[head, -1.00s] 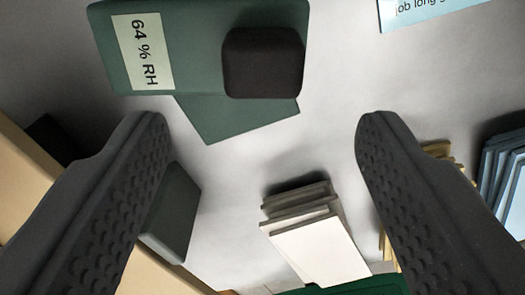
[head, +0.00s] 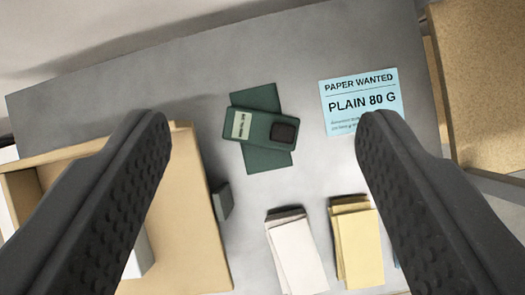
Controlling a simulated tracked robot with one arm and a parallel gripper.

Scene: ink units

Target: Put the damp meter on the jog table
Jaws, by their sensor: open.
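The damp meter (head: 261,131) is a green slab with a pale readout at its left end and a dark block at its right end. It lies across a green flat piece (head: 268,162) on a grey surface (head: 215,75). My gripper (head: 265,122) is open and empty. Its two dark fingers stand wide apart in the picture, with the meter showing between their tips, well beyond them. No label marks the jog table; I cannot tell which surface it is.
A tan tray-like piece with raised edges (head: 200,240) is at left, with a small dark block (head: 222,202) beside it. White sheets (head: 297,255) and yellow sheets (head: 359,245) lie at the bottom. A blue "PLAIN 80 G" notice (head: 360,92) and a brown speckled panel (head: 485,75) are at right.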

